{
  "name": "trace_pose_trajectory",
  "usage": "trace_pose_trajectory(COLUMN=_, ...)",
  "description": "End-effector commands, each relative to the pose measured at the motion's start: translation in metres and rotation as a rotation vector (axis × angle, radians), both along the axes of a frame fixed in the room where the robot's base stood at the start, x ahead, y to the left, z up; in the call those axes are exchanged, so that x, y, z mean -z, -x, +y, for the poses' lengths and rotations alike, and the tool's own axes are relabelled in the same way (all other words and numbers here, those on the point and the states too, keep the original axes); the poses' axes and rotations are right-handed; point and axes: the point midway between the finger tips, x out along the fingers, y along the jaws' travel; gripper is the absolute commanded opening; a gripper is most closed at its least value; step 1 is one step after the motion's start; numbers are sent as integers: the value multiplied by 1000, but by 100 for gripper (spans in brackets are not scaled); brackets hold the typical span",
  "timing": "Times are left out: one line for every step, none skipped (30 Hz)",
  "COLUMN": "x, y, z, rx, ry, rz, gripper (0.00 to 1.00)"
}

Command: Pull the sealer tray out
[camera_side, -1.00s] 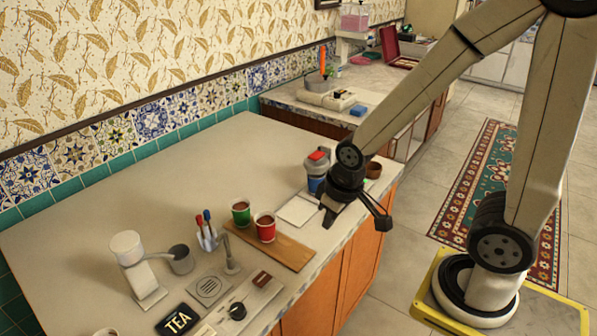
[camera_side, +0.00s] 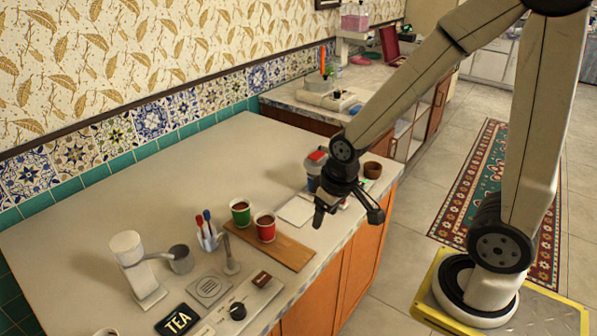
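The sealer (camera_side: 315,166) is a small upright grey machine with a red top, at the right end of the near counter. My gripper and wrist stand in front of its lower part and hide it. I cannot make out the sealer tray behind them. My gripper (camera_side: 348,212) points down over the counter's front edge, fingers spread apart with nothing visible between them. I cannot tell whether a finger touches the sealer.
A white square sheet (camera_side: 296,211) lies left of my gripper. A brown bowl (camera_side: 372,170) is behind the gripper, right. The counter's back left is clear.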

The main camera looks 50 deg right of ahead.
Motion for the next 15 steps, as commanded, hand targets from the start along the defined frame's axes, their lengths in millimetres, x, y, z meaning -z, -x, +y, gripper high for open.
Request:
trace_pose_trajectory(x=1, y=-7, z=-6, rx=23, ry=-1, rz=7, gripper=67)
trace_pose_trajectory(x=2, y=-11, z=-10, rx=39, ry=-2, rz=12, gripper=67)
trace_pose_trajectory(x=3, y=-18, z=-16, rx=60, ry=-3, rz=19, gripper=67)
trace_pose_trajectory(x=4, y=-23, z=-21, rx=78, ry=-5, rz=24, gripper=67)
trace_pose_trajectory(x=5, y=-29, z=-27, rx=97, ry=-6, rz=29, gripper=67)
trace_pose_trajectory(x=7, y=-36, z=-35, rx=125, ry=-8, rz=39, gripper=67)
trace_pose_trajectory(x=9, y=-41, z=-42, rx=146, ry=-10, rz=44, gripper=67)
trace_pose_trajectory(x=11, y=-47, z=-49, rx=168, ry=-12, rz=49, gripper=67)
trace_pose_trajectory(x=13, y=-54, z=-58, rx=196, ry=-15, rz=59, gripper=67)
trace_pose_trajectory(x=15, y=-59, z=-66, rx=218, ry=-17, rz=65, gripper=67)
trace_pose_trajectory(x=18, y=-64, z=-73, rx=239, ry=-19, rz=71, gripper=67)
trace_pose_trajectory(x=21, y=-71, z=-83, rx=268, ry=-21, rz=80, gripper=67)
trace_pose_trajectory(x=24, y=-75, z=-91, rx=291, ry=-24, rz=86, gripper=67)
trace_pose_trajectory(x=26, y=-79, z=-99, rx=311, ry=-26, rz=90, gripper=67)
trace_pose_trajectory(x=30, y=-84, z=-111, rx=341, ry=-29, rz=99, gripper=67)
